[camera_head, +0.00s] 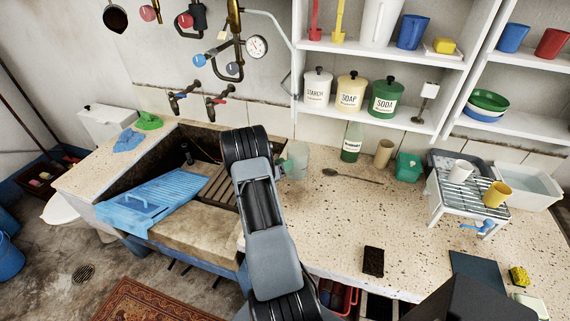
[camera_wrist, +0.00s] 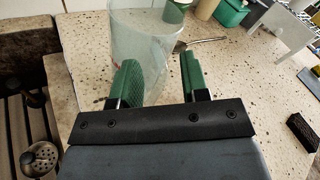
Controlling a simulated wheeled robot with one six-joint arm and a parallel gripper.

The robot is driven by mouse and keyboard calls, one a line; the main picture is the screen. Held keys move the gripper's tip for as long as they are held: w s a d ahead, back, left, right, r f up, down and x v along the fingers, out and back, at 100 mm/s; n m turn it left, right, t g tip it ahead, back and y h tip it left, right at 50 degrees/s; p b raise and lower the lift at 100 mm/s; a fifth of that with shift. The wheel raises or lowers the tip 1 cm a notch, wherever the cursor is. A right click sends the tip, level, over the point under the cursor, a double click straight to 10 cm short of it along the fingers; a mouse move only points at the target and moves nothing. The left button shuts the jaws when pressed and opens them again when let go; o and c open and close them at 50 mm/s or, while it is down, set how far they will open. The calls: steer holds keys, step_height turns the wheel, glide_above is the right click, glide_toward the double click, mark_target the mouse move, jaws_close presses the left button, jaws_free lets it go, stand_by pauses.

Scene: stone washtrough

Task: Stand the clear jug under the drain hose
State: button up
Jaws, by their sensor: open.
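The clear jug (camera_head: 299,155) stands on the speckled counter just right of the sink, partly hidden behind my arm in the head view. In the wrist view the jug (camera_wrist: 147,42) is see-through, upright and just beyond my fingers, set a little to the left. My gripper (camera_wrist: 159,62) is open, with its green fingers apart and nothing held. The left finger overlaps the jug's lower part; I cannot tell whether it touches. A pale, thin hose or pipe (camera_head: 270,27) runs along the wall above the sink; I cannot tell if it is the drain hose.
The stone sink (camera_head: 190,215) holds a blue washboard (camera_head: 155,200) and a slatted wooden rack. A green bottle (camera_head: 352,143), a spoon (camera_head: 350,177) and a beige cup (camera_head: 384,153) are right of the jug. The middle counter is mostly clear except for a dark brush (camera_head: 373,261).

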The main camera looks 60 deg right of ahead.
steer(key=b+v, duration=0.2)
steer(key=v, duration=1)
steer(key=s+a+r+m+t+y, duration=0.2)
steer(key=a+r+m+y, duration=0.3)
steer(key=a, duration=0.6)
steer(key=s+a+r+m+t+y, duration=0.3)
steer(key=s+a+r+m+y, duration=0.2)
steer(key=a+m, duration=0.3)
steer(key=s+a+r+m+t+y, duration=0.3)
steer(key=a+r+m+y, duration=0.2)
steer(key=a, duration=0.9)
steer(key=shift+s+a+r+m+y, duration=0.15)
steer(key=shift+s+a+m+y, duration=0.2)
steer(key=shift+m+y, duration=0.6)
steer(key=shift+d+m+h, duration=0.15)
steer(key=shift+m+h, duration=0.1)
steer(key=shift+s, duration=0.15)
